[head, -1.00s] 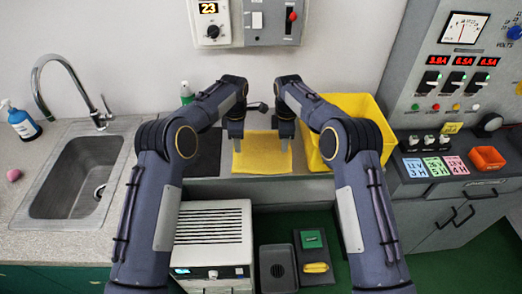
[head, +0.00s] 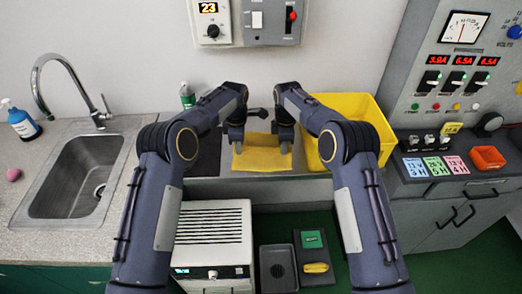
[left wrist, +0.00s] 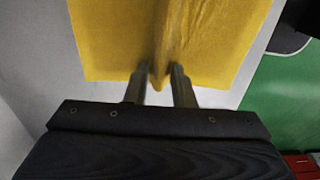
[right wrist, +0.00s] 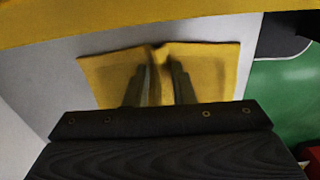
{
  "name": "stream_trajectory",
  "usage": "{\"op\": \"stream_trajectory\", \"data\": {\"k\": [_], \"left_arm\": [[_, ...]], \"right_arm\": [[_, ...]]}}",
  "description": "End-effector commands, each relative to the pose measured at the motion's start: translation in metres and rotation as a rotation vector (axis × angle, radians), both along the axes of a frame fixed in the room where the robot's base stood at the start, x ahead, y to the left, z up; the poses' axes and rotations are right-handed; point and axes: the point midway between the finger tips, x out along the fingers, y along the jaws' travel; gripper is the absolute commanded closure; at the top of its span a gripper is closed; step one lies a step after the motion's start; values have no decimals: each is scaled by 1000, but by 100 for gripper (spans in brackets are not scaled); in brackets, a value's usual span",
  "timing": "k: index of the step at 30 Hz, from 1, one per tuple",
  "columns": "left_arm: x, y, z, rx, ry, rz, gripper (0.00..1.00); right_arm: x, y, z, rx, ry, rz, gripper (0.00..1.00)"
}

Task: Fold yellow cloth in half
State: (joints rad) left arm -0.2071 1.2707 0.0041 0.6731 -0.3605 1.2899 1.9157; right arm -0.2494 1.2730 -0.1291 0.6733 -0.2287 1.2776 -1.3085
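The yellow cloth (head: 262,158) lies on the counter between and below my two grippers, with its far edge ruffled. My left gripper (head: 236,146) is at its far left part; in the left wrist view a raised ridge of the cloth (left wrist: 110,45) stands between the fingers (left wrist: 160,82). My right gripper (head: 285,144) is at its far right part; in the right wrist view the cloth (right wrist: 205,70) is bunched in a ridge between the fingers (right wrist: 157,88). Both grippers look shut on a pinch of cloth. The fingertips are partly hidden by the folds.
A yellow bin (head: 378,120) stands right of the cloth, close to my right arm. A dark mat (head: 207,155) and a green bottle (head: 187,95) are on the left. The sink (head: 75,175) is further left. The wall panel (head: 245,25) is behind.

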Motion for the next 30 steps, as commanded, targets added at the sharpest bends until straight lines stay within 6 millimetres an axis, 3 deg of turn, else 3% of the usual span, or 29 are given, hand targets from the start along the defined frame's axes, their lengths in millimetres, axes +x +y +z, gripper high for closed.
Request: {"op": "stream_trajectory", "data": {"k": [9,23,30], "left_arm": [[-1,0,-2,1,4,0,99],[-1,0,-1,2,4,0,100],[-1,0,16,1,3,0,100]], "right_arm": [[-1,0,-2,-1,3,0,99],[-1,0,-1,-1,3,0,100],[0,0,16,-1,2,0,100]]}}
